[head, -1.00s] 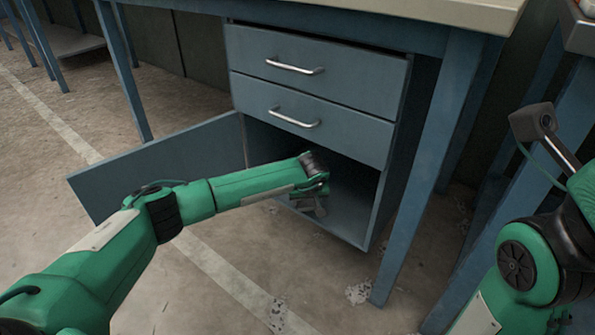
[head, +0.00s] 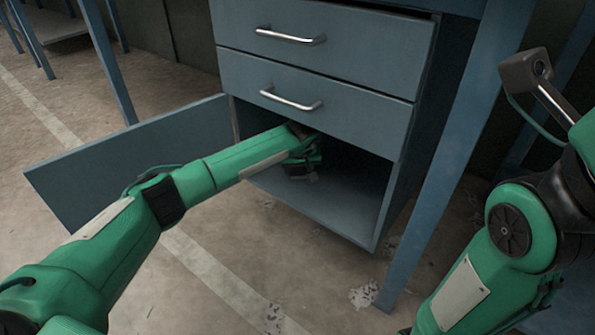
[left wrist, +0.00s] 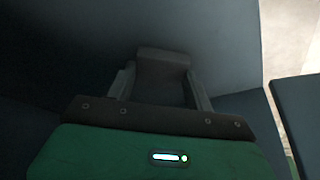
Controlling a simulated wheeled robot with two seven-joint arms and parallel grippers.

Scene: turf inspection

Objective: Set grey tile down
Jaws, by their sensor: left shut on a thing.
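My left gripper (head: 306,172) reaches into the open lower compartment of a blue cabinet (head: 350,205), just above its floor. The wrist and the compartment's shade partly hide it in the head view. In the left wrist view my left gripper (left wrist: 163,88) is shut on a dim grey block-like piece, the grey tile (left wrist: 162,65). I cannot tell whether the tile touches the compartment floor. My right arm shows at the right, but its gripper is out of view.
Two shut drawers (head: 320,85) with metal handles sit above the compartment. The cabinet door (head: 125,165) stands open to the left. A blue table leg (head: 440,170) stands right of the cabinet. The compartment's right part looks empty, though dark.

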